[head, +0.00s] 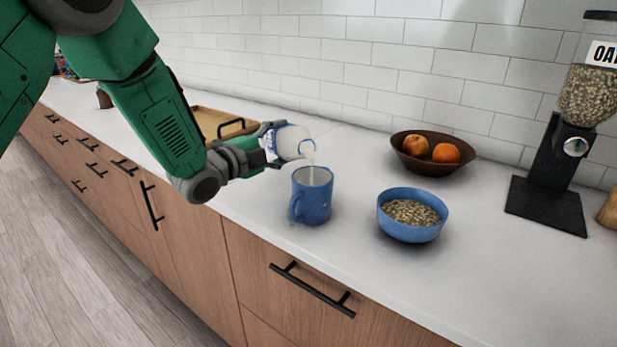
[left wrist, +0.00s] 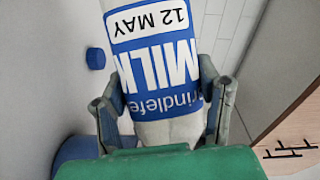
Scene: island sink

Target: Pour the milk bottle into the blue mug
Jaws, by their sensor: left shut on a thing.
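The milk bottle (head: 292,142) is white with a blue label and is tipped over the blue mug, its mouth toward the mug. A thin white stream runs from the bottle's mouth into the mug. The blue mug (head: 316,203) stands upright on the counter, handle toward the left front. My left gripper (head: 272,146) is shut on the milk bottle, above and left of the mug. In the left wrist view the bottle's label (left wrist: 155,55) shows between the two fingers (left wrist: 165,105). My right gripper is not in view.
A blue bowl of oats (head: 402,234) stands right of the mug. An oat dispenser (head: 550,190) stands at the far right. A wooden tray (head: 203,115) lies behind my arm. The counter's front edge is close to the mug.

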